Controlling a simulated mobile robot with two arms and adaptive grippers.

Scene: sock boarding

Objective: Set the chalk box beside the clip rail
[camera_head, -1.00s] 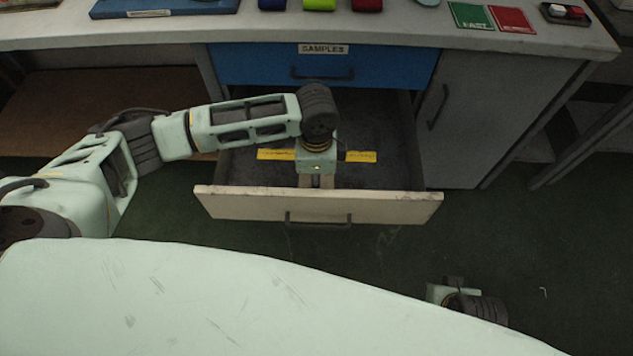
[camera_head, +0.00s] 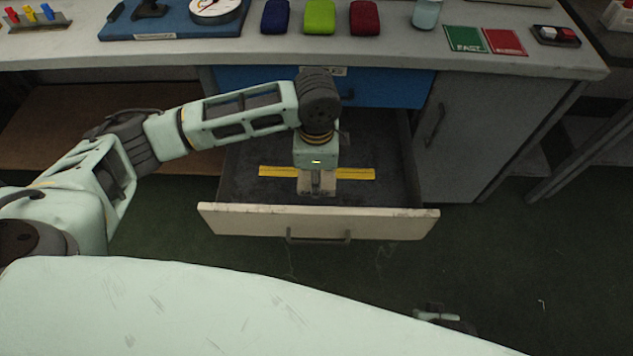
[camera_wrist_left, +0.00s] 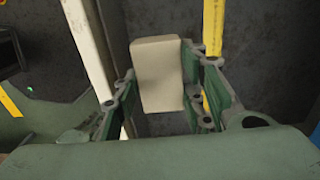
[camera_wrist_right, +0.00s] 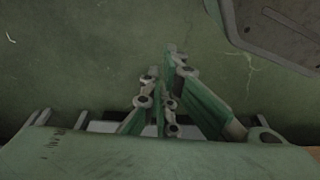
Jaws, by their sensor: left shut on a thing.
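The chalk box, a plain beige block (camera_wrist_left: 157,75), is between the fingers of my left gripper (camera_wrist_left: 155,95), which is shut on it. In the head view my left gripper (camera_head: 317,188) points down into the open drawer, near its front panel; the box is mostly hidden there. Whether the box touches the drawer floor I cannot tell. The clip rail (camera_head: 38,24), with red, yellow and blue clips, is on the countertop at the far left. My right gripper (camera_wrist_right: 160,85) looks shut and empty, low over the green floor.
The open drawer (camera_head: 318,222) has a pale front and a yellow strip (camera_head: 355,174) inside. On the countertop (camera_head: 390,50) are a blue board (camera_head: 170,27) with a dial, several coloured blocks, a glass (camera_head: 426,14), and green and red cards. The counter's front strip is clear.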

